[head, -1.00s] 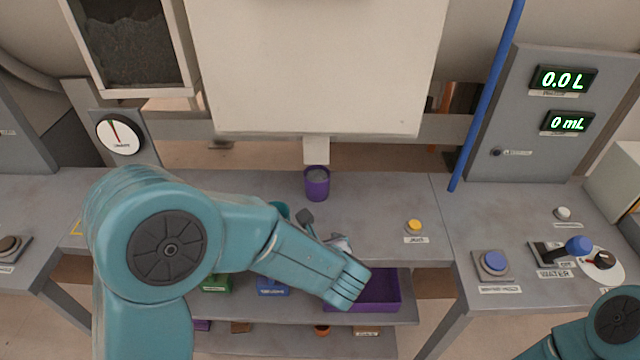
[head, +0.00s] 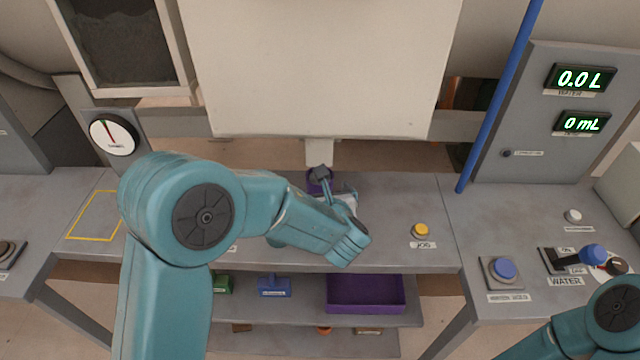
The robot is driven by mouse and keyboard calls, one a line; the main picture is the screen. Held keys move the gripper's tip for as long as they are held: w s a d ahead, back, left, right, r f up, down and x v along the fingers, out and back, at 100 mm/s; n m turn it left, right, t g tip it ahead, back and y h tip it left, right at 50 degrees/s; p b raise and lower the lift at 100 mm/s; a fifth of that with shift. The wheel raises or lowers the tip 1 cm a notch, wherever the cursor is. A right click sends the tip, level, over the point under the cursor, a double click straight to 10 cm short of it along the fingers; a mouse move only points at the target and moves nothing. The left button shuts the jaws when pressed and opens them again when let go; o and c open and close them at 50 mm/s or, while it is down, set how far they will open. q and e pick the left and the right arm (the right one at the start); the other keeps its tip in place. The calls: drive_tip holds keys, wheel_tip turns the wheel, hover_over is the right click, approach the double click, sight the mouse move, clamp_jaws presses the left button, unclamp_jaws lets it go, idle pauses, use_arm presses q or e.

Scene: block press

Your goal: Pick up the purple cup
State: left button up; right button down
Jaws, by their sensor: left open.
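The purple cup (head: 314,186) stands on the grey table under the spout of the white hopper. Only its rim and left side show; my left gripper hides the rest. My left gripper (head: 332,186) is open, with one dark finger in front of the cup's top and the other just to its right. I cannot tell whether it touches the cup. Part of my right arm shows at the bottom right, but its gripper is out of view.
The white hopper spout (head: 319,152) hangs close above the cup. A yellow JOG button (head: 421,230) sits to the right, and a blue button (head: 503,269) and water lever (head: 592,254) farther right. A purple bin (head: 366,308) stands on the shelf below. A yellow outlined square (head: 97,238) lies left.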

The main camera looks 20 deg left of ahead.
sight(320, 186)
use_arm(q)
drive_tip(key=x, duration=0.3)
drive_tip(key=shift+a, duration=0.15)
drive_tip(key=shift+w+f+p, duration=0.1)
drive_tip(key=shift+w+p, duration=0.1)
drive_tip(key=shift+p, duration=0.15)
drive_tip(key=x, duration=0.2)
drive_tip(key=p+x, duration=0.1)
drive_tip(key=x, duration=0.1)
drive_tip(key=shift+w+f, duration=0.15)
drive_tip(key=shift+w, duration=0.15)
drive_tip(key=shift+w+f, duration=0.1)
drive_tip(key=shift+w, duration=0.1)
drive_tip(key=shift+c, duration=0.3)
drive_tip(key=shift+f, duration=0.1)
drive_tip(key=c, duration=1)
drive_tip(key=shift+c, duration=0.3)
